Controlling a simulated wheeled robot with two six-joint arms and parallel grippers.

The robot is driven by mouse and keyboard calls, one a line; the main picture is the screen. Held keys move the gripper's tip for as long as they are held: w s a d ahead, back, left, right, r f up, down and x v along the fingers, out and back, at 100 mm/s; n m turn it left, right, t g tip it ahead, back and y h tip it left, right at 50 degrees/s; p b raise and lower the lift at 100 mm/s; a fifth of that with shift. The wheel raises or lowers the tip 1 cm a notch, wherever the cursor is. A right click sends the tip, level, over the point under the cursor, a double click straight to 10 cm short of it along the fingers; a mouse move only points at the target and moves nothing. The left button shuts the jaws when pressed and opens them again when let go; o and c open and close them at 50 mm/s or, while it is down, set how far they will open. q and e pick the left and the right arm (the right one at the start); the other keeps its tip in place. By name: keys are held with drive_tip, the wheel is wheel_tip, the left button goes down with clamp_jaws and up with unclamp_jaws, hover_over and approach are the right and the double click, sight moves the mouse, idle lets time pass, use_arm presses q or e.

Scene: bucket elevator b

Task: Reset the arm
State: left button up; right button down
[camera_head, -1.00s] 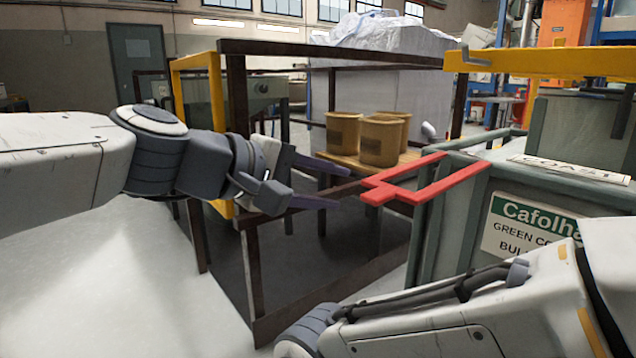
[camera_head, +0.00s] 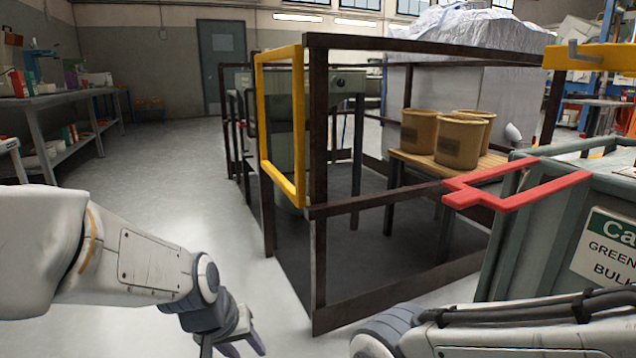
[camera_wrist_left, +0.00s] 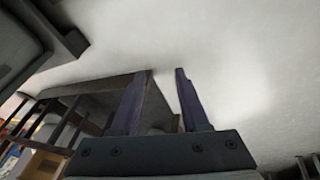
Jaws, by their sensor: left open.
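My left arm (camera_head: 150,262) comes in from the left, bent and lowered. Its gripper (camera_head: 238,352) points down at the bottom edge of the head view, over the bare floor in front of the dark railing. In the left wrist view the two purple fingers (camera_wrist_left: 165,72) stand apart with nothing between them, so the gripper is open and empty. My right arm (camera_head: 490,325) lies across the bottom right of the head view. Its gripper is not visible.
A dark railing (camera_head: 318,150) with a yellow gate frame (camera_head: 299,120) stands ahead. Inside, several tan buckets (camera_head: 459,140) sit on a wooden table. A green bin (camera_head: 530,235) and a red bar (camera_head: 520,197) are at right. The floor (camera_head: 170,180) at left is clear.

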use_arm(q)
drive_tip(key=s+a+f+m+g+y, duration=0.1)
drive_tip(key=s+a+f+m+y, duration=0.1)
drive_tip(key=s+a+f, duration=0.35)
drive_tip(key=s+d+r+m+g+p, duration=0.1)
drive_tip(key=s+d+r+m+p, duration=0.2)
drive_tip(key=s+d+r+p, duration=0.4)
drive_tip(key=s+d+r+m+g+h+p, duration=0.1)
drive_tip(key=s+d+r+m+p, duration=0.1)
drive_tip(key=r+p, duration=0.5)
drive_tip(key=s+d+r+m+g+p, duration=0.1)
drive_tip(key=s+d+r+m+p, duration=0.3)
drive_tip(key=r, duration=0.6)
wheel_tip(320, 180, up, 36)
drive_tip(key=n+p, duration=0.1)
drive_tip(key=p, duration=3.5)
drive_tip(key=shift+d+r+n, duration=0.15)
drive_tip(key=shift+n, duration=0.25)
